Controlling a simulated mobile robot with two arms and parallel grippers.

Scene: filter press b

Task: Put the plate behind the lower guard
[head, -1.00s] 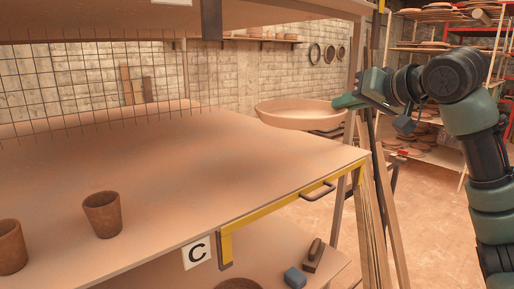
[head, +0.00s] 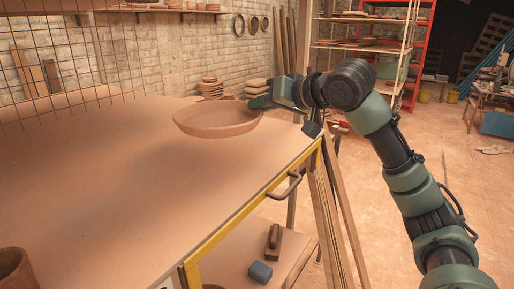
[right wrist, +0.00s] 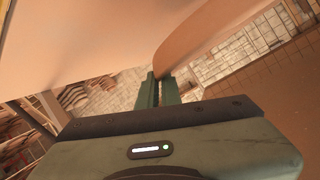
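The plate (head: 215,120) is a wide, shallow terracotta dish, about level, over the far right part of the shelf board (head: 150,190). I cannot tell whether it touches the board. My right gripper (head: 262,102) is shut on the plate's right rim. In the right wrist view the fingers (right wrist: 158,90) meet at the edge of the plate (right wrist: 205,30). A wire mesh panel (head: 65,62) stands at the left, over the board; it may be a guard, but I cannot tell if it is the lower one. My left gripper is not in view.
A brown cup (head: 14,268) stands on the board at bottom left. A yellow edge strip and a handle (head: 286,186) run along the board's right edge. A blue block (head: 260,272) and a brush (head: 273,240) lie on a lower shelf. The board's middle is clear.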

